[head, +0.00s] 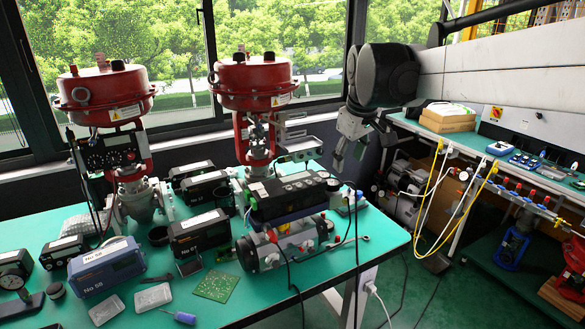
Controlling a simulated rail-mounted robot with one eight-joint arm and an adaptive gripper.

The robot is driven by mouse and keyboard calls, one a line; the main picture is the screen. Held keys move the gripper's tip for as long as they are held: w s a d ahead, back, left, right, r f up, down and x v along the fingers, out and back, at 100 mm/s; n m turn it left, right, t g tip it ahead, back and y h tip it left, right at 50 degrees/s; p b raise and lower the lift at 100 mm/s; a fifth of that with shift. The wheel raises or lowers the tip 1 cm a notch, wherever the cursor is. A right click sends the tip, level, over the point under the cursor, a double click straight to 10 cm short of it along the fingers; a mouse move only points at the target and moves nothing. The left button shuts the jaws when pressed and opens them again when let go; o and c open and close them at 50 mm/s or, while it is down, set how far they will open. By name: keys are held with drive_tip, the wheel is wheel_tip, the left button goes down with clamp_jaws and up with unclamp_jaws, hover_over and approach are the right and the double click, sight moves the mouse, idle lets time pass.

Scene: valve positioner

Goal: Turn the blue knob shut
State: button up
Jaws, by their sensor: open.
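My gripper (348,160) hangs from the arm at the upper middle right, pointing down. Its fingers are apart and nothing shows between them. It is in the air above the right end of the green table, apart from the equipment.
Two red-topped valve actuators (106,92) (252,82) stand at the table's back. Several black boxes, a blue-grey box (105,270) and a green circuit board (216,285) crowd the green table (345,285). A bench with yellow hoses (428,205) and pipework stands right.

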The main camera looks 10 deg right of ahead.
drive_tip(key=w+d+n+g, duration=0.1)
drive_tip(key=w+d, duration=0.3)
drive_tip(key=w, duration=0.4)
drive_tip(key=n+g+p, duration=0.3)
drive_tip(key=n, duration=0.2)
hover_over(359, 192)
wheel_tip(359, 192, down, 14)
wheel_tip(359, 192, down, 14)
drive_tip(key=shift+s+r+b, duration=0.1)
drive_tip(key=shift+r+b, duration=0.05)
drive_tip(key=shift+b, duration=0.35)
clamp_jaws()
